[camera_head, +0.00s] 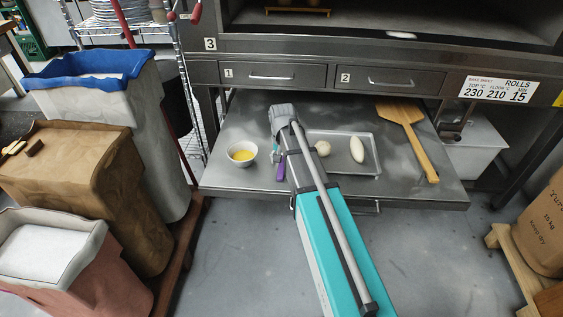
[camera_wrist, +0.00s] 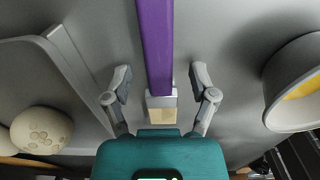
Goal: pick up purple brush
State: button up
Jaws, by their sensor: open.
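The purple brush (camera_head: 281,169) lies on the steel pull-out shelf (camera_head: 232,117), between the white bowl and the tray; my arm partly covers it in the head view. In the wrist view the brush's purple handle (camera_wrist: 156,45) runs down from the top edge to a pale ferrule and bristle end. My gripper (camera_wrist: 160,80) is open, with one finger on each side of the brush near its ferrule. I see gaps between the fingers and the brush. In the head view my gripper's fingers are mostly hidden behind the wrist.
A white bowl with yellow liquid (camera_head: 242,153) stands left of the brush. A metal tray (camera_head: 372,146) with two pale dough pieces lies to the right, close to my arm. A wooden peel (camera_head: 411,127) lies farther right. Oven drawers (camera_head: 272,76) rise behind the shelf.

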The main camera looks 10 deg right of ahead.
grip_shut()
jog(key=shift+r, duration=0.1)
dwell(0.4)
notch_tip(320, 180, up, 3)
jog(key=p, duration=0.3)
jog(key=s+r+p, duration=0.9)
jog(key=s+p, duration=0.1)
jog(key=s, duration=0.4)
jog(key=shift+d+r, duration=0.25)
jog(key=shift+r, duration=0.15)
